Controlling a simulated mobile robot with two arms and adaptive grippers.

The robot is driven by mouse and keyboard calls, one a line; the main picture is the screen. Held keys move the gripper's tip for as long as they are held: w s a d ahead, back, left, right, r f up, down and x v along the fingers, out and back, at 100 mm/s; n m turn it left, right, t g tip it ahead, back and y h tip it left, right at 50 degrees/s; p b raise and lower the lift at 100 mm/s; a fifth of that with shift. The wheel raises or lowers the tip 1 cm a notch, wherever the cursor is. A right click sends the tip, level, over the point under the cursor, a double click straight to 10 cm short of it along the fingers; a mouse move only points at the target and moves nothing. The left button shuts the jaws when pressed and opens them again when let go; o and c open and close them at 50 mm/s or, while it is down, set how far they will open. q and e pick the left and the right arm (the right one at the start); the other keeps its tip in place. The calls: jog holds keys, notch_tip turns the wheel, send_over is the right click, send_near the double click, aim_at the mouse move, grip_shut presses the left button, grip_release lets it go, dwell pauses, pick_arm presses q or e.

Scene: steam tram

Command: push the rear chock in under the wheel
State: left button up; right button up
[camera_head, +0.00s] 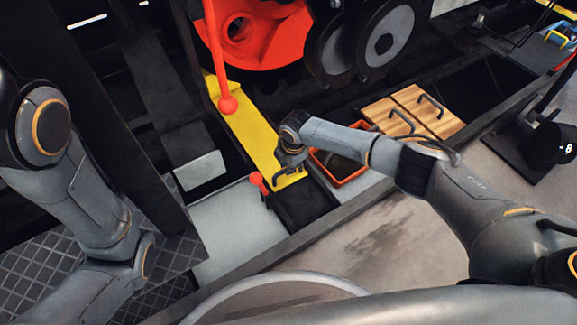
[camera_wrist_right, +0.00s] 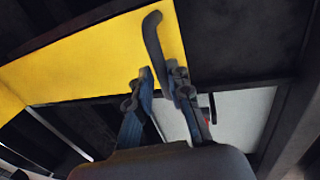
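A long yellow piece (camera_head: 247,125) slopes down from beside the red wheel (camera_head: 262,38) to my right gripper (camera_head: 287,166). A dark curved handle (camera_wrist_right: 153,40) stands on the yellow piece (camera_wrist_right: 85,60) in the right wrist view. My right gripper, also in that view (camera_wrist_right: 160,75), has its two fingers apart. The handle's lower end lies between the fingertips, close to the right-hand finger; I cannot tell whether they touch. No separate chock can be made out for certain. My left arm comes in at the left, but its gripper is out of view.
Two wooden blocks with dark handles (camera_head: 412,112) lie at the right, near an orange-rimmed box (camera_head: 352,181). Dark beams border the space. Bare floor (camera_head: 385,250) lies in front.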

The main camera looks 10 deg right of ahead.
jog(key=o, duration=0.3)
jog(key=shift+w, duration=0.25)
jog(key=shift+s, duration=0.1)
notch_tip(320, 180, up, 12)
jog(key=s, duration=0.2)
jog(key=shift+d, duration=0.35)
jog(key=shift+s+f, duration=0.15)
jog(key=shift+s, duration=0.05)
